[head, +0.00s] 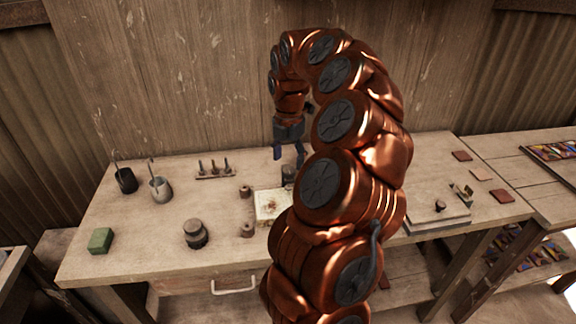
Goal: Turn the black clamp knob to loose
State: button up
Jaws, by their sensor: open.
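My gripper (289,154) is open, pointing down above the back of the table, with its two dark fingers apart and nothing seen between them. A small dark part (288,172) shows just below the fingers, at the back edge of a pale square plate (270,207). It may be the black clamp knob, but it is too small to be sure, and I cannot tell its turn position. My copper arm hides the right side of the plate and whatever stands there. I cannot tell whether the fingers touch the dark part.
Two brown round posts (246,191) stand left of the plate. A dark lidded jar (195,234), a green block (100,240), two pots (160,189) and a tool rack (215,172) stand farther left. A board with small fittings (435,217) lies right of my arm.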

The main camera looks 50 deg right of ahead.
aim_at(286, 170)
notch_tip(286, 170, up, 9)
jog(key=shift+f, duration=0.2)
jog(key=shift+a, duration=0.1)
dwell(0.6)
jog(key=s+a+m, duration=0.2)
jog(key=a+m, duration=0.1)
jog(key=a, duration=0.8)
jog(key=s+a+m, duration=0.2)
jog(key=a+m, duration=0.1)
jog(key=a, duration=0.8)
jog(key=s+a+f+m, duration=0.3)
jog(key=s+m, duration=0.1)
jog(key=s, duration=0.2)
jog(key=s+a+f+m+g, duration=0.1)
jog(key=s+a+f+m, duration=0.1)
jog(key=s+a+m, duration=0.2)
jog(key=s+a+f+m, duration=0.3)
jog(key=s+a+m, duration=0.1)
jog(key=s, duration=0.5)
jog(key=shift+s+f+m+g, duration=0.15)
jog(key=shift+f+m+g, duration=0.25)
jog(key=shift+m, duration=0.2)
jog(key=shift+s+f+m, duration=0.15)
jog(key=shift+s+m, duration=0.15)
jog(key=shift+s, duration=0.05)
jog(key=shift+c, duration=0.2)
